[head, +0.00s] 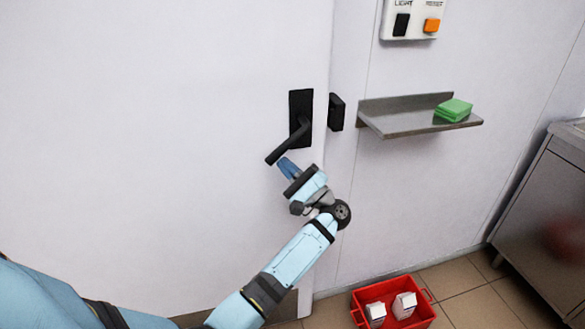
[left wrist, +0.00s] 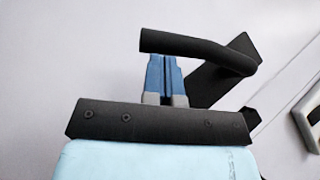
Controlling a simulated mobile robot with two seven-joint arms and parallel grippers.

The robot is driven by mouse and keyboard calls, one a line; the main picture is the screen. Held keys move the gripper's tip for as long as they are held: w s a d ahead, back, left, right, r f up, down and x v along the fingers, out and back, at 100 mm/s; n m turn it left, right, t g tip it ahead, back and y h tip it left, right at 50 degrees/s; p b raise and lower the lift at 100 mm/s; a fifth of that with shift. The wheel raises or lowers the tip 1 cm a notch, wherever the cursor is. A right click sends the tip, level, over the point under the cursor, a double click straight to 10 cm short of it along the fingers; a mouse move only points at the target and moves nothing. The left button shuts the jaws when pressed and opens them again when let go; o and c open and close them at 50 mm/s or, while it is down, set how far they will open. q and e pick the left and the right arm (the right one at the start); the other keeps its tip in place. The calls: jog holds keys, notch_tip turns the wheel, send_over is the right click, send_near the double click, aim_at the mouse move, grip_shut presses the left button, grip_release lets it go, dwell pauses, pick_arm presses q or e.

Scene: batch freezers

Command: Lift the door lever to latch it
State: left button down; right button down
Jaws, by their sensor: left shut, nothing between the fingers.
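A black door lever (head: 287,143) slants down to the left from its black backplate (head: 301,108) on the white door (head: 170,120). My left gripper (head: 284,164) is just below the lever's free end, its blue fingers together and empty. In the left wrist view the lever (left wrist: 195,46) passes across the tips of the closed blue fingers (left wrist: 164,60), near its free end. The fingertips look very close to the lever's underside; I cannot tell whether they touch. My right gripper does not show.
A black block (head: 336,112) sits on the frame right of the lever. A steel shelf (head: 410,122) holds a green stack (head: 453,110). A switch box (head: 413,20) hangs above. A red crate (head: 359,317) with white cartons stands on the floor. A steel cabinet (head: 545,205) is at right.

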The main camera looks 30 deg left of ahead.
aim_at(272, 159)
pick_arm(q)
jog(key=shift+s, duration=0.1)
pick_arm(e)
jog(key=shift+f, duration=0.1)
pick_arm(q)
jog(key=r+m+t, duration=0.1)
jog(key=m+t, duration=0.1)
jog(key=s+a+m+t+y+b, duration=0.1)
jog(key=m+t, duration=0.2)
jog(key=s+a+r+m+t+b, duration=0.1)
jog(key=m+t, duration=0.1)
jog(key=m, duration=0.1)
jog(key=shift+s+r+y, duration=0.2)
jog(key=shift+r+y, duration=0.1)
jog(key=shift+r, duration=0.05)
jog(key=r+m+t+h, duration=0.1)
jog(key=m+t, duration=0.2)
jog(key=r+m+t+h, duration=0.1)
jog(key=m+t, duration=0.2)
jog(key=s+a+r+m+t+h+p, duration=0.1)
jog(key=m+t, duration=0.2)
jog(key=shift+a+r+m+t, duration=0.1)
jog(key=shift+r+m+t, duration=0.05)
jog(key=shift+m+t, duration=0.25)
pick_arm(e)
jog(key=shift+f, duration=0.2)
pick_arm(q)
jog(key=shift+r, duration=0.1)
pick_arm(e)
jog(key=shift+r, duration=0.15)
